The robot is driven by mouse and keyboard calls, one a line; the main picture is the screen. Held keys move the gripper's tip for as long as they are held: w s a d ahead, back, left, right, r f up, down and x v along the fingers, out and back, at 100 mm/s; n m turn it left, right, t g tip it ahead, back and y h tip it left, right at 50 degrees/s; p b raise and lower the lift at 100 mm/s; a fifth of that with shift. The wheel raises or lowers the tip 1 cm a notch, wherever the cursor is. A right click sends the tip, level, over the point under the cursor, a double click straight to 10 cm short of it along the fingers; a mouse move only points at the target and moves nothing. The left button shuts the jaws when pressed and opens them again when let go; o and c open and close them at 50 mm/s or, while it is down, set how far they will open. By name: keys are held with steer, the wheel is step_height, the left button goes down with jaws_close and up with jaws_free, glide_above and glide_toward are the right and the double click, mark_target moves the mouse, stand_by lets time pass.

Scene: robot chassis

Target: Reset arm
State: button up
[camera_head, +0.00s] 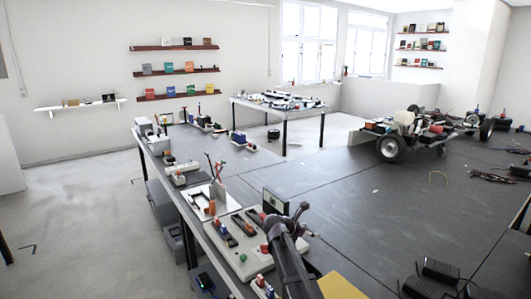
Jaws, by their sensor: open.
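My dark arm (286,262) rises from the bottom edge, right of the middle, over the near end of the long grey workbench. Its upper end bends to the right at a round joint. My gripper (304,211) is small and dark at this far end and its fingers are hard to make out. It is open and nothing shows held in it. It is above the bench top, close to a dark upright panel (276,202). The arm covers part of the light grey tray (238,262) below it.
The bench carries small coloured parts and a white fixture (204,207) along its left side. A wheeled chassis (405,137) stands at the far right on the dark surface. A yellow sheet (338,287) and black parts (440,270) lie near the front. The dark middle (350,190) is mostly clear.

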step_height(320, 180, up, 9)
steer(key=p, duration=0.8)
